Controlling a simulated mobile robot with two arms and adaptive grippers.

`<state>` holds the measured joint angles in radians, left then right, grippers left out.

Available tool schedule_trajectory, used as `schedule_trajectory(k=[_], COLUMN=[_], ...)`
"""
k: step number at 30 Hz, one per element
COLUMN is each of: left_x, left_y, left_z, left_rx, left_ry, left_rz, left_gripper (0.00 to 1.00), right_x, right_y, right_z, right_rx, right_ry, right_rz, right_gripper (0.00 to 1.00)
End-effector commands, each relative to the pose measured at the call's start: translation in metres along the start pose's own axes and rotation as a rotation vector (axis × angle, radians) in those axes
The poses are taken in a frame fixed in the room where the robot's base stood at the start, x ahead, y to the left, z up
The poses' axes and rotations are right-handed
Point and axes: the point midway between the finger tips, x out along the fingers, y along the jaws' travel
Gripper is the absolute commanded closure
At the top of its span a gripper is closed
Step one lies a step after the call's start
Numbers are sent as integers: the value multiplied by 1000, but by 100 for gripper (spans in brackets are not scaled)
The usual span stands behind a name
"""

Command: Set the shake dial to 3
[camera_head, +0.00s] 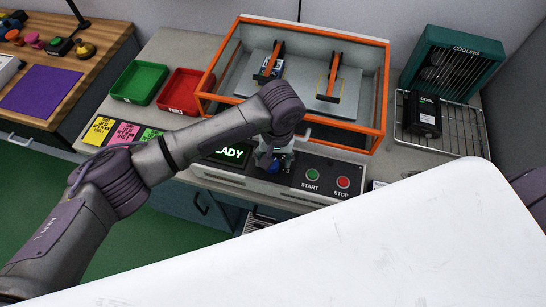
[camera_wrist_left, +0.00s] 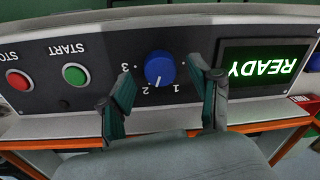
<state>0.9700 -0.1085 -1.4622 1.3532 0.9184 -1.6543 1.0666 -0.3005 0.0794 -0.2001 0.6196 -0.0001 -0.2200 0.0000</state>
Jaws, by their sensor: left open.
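The blue shake dial (camera_wrist_left: 159,68) is on the dark front panel, with 1, 2 and 3 printed around it. The picture is upside down there, and the dial's white mark appears to point near the 2. My left gripper (camera_wrist_left: 165,82) is open, with one finger on each side of the dial and clear gaps between. In the head view my left gripper (camera_head: 272,157) is at the panel and hides most of the dial. My right gripper is not in view.
The green START button (camera_wrist_left: 75,75) and red STOP button (camera_wrist_left: 19,80) are beside the dial. A READY screen (camera_wrist_left: 262,68) is on its other side. An orange-framed case (camera_head: 383,85) stands behind the panel. Green (camera_head: 139,83) and red (camera_head: 185,90) trays lie left.

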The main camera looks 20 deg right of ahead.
Motion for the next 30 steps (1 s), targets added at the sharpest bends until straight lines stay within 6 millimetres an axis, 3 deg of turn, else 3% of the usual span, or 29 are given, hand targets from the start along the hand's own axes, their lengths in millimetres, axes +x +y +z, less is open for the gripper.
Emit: schedule_trajectory(k=[13, 24, 30], left_x=[11, 11, 10], left_y=[0, 0, 0], left_z=[0, 0, 0], left_rx=[0, 0, 14], left_ry=[1, 1, 1], left_rz=[1, 1, 1], left_gripper=[39, 97, 97], right_x=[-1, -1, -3], right_y=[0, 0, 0], right_z=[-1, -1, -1], right_rx=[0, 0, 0], right_ry=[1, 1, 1], right_rz=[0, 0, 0], right_gripper=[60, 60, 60])
